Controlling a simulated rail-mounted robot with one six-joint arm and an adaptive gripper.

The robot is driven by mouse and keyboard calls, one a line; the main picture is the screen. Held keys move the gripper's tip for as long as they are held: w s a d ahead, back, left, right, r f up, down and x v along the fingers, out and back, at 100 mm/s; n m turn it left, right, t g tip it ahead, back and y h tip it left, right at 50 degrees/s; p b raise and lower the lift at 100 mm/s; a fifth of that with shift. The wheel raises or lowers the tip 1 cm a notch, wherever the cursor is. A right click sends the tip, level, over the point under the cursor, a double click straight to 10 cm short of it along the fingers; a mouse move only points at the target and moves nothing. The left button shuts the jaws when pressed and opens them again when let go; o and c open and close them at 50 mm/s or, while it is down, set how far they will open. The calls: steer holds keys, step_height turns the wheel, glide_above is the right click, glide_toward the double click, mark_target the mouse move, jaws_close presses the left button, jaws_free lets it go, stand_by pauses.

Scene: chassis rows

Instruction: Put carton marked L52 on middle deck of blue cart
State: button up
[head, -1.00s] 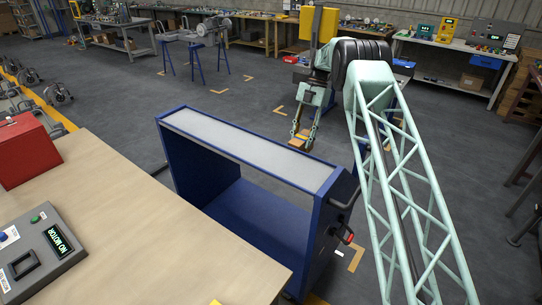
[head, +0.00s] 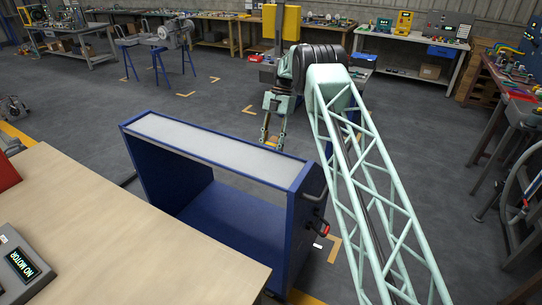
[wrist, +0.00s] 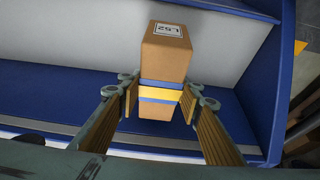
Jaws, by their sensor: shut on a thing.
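The brown carton marked L52 (wrist: 165,55) is in my gripper, its white label in sight in the wrist view. Blue and yellow bands cross it between the fingers. My gripper (wrist: 159,98) is shut on the carton, with a finger at each side. In the head view my gripper (head: 270,143) hangs at the far side of the blue cart (head: 140,163), near its top edge. The cart's pale top deck (head: 215,143) is empty. A blue deck (head: 230,212) shows below it, also bare. The carton is mostly hidden in the head view.
A wooden table (head: 130,235) stands close to the cart's near left side. A handle with a red part (head: 322,228) sticks out at the cart's right end. Open floor lies beyond the cart, with workbenches (head: 425,65) at the back.

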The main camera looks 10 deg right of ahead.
steer(key=shift+f, duration=2.35)
steer(key=shift+f, duration=0.15)
steer(key=o, duration=1.2)
steer(key=shift+c, duration=0.2)
steer(key=v, duration=1.1)
steer(key=shift+w+r+p, duration=0.1)
steer(key=shift+r+p, duration=0.25)
steer(key=shift+p, duration=0.05)
steer(key=shift+d+r, duration=0.1)
steer(key=shift+r, duration=0.1)
steer(key=shift+r, duration=0.2)
